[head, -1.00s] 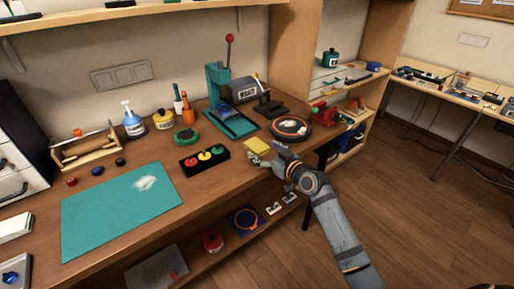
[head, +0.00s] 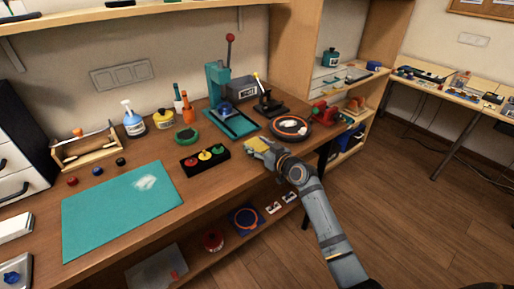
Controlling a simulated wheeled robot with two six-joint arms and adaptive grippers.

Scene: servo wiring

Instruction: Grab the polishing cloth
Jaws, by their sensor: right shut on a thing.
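The polishing cloth (head: 257,145) is a small yellow folded piece near the front right edge of the workbench. My right gripper (head: 259,149) is at the cloth, its arm coming in from the lower right. It is shut on the cloth, with the fingers covering part of it. Whether the cloth is lifted off the bench cannot be told. My left gripper is not in view.
A black box with coloured buttons (head: 205,160) lies left of the cloth. A round black dish (head: 290,128) lies behind right, and a green press (head: 220,95) stands behind. A teal mat (head: 110,215) covers the left of the bench (head: 215,195).

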